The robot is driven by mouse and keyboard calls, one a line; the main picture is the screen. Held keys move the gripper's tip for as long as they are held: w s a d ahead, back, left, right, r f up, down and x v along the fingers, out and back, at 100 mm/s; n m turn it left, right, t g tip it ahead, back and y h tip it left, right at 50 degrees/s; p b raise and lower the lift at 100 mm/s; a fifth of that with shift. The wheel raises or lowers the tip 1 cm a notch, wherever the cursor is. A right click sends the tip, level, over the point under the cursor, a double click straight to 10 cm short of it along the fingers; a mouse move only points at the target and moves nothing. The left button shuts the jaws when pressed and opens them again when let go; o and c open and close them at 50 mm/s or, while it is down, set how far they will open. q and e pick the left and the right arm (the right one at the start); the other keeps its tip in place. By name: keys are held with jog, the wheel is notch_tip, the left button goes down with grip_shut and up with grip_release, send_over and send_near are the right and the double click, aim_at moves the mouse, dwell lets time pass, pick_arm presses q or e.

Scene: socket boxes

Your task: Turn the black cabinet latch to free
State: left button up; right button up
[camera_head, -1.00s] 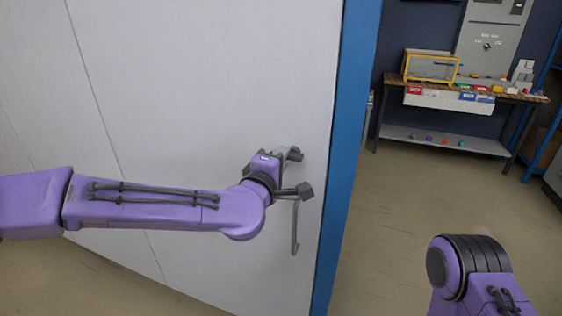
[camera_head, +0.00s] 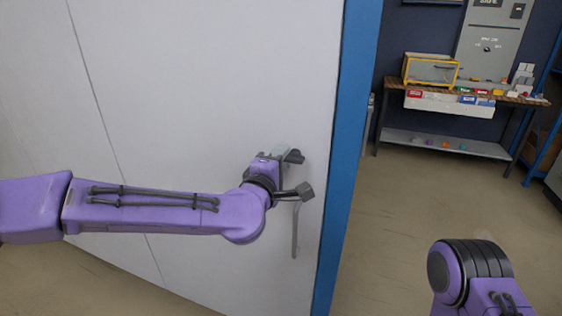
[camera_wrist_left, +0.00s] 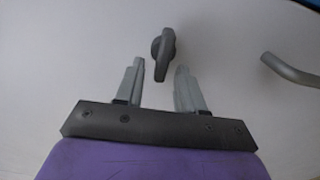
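The black latch (camera_wrist_left: 164,52) is a dark knob with a narrow grip on the pale cabinet door (camera_head: 200,60). In the left wrist view it stands just ahead of my left gripper (camera_wrist_left: 159,68). The two grey fingers are apart, and nothing is held between them. The latch lies in line with the gap, nearer the right finger; I cannot tell whether it is touched. In the head view my left gripper (camera_head: 284,172) is at the door near its blue edge, and the latch is not clearly distinguishable there. My right gripper is out of view.
A grey bar handle (camera_head: 295,232) hangs on the door below my left gripper; the wrist view shows it at right (camera_wrist_left: 292,70). The blue cabinet edge (camera_head: 345,170) is close by. A workbench (camera_head: 455,95) stands at the back right. Open floor (camera_head: 400,220) lies between.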

pick_arm(q)
jog(key=b+v, duration=0.1)
jog(key=v, duration=0.9)
jog(key=shift+s+b, duration=0.25)
jog(key=shift+b, duration=0.1)
jog(key=s+a+f+m+g+y, duration=0.1)
jog(key=s+a+f+g+y, duration=0.15)
jog(key=f, duration=0.75)
jog(key=s+a+f+m+g+y, duration=0.15)
jog(key=a+f, duration=0.25)
jog(key=f, duration=0.7)
jog(key=s+a+f+m+g+y, duration=0.1)
jog(key=s+a+f+g, duration=0.15)
jog(key=f, duration=0.75)
jog(key=s+a+f+m+g+y+p, duration=0.1)
jog(key=s+a+f+m+g+y, duration=0.1)
jog(key=s+a+f, duration=0.6)
jog(key=s+a+f+m+g+y+p, duration=0.1)
jog(key=s+a+f+g, duration=0.4)
jog(key=s, duration=1)
jog(key=a+f+m+y, duration=0.1)
jog(key=a+f, duration=0.2)
jog(key=f, duration=0.1)
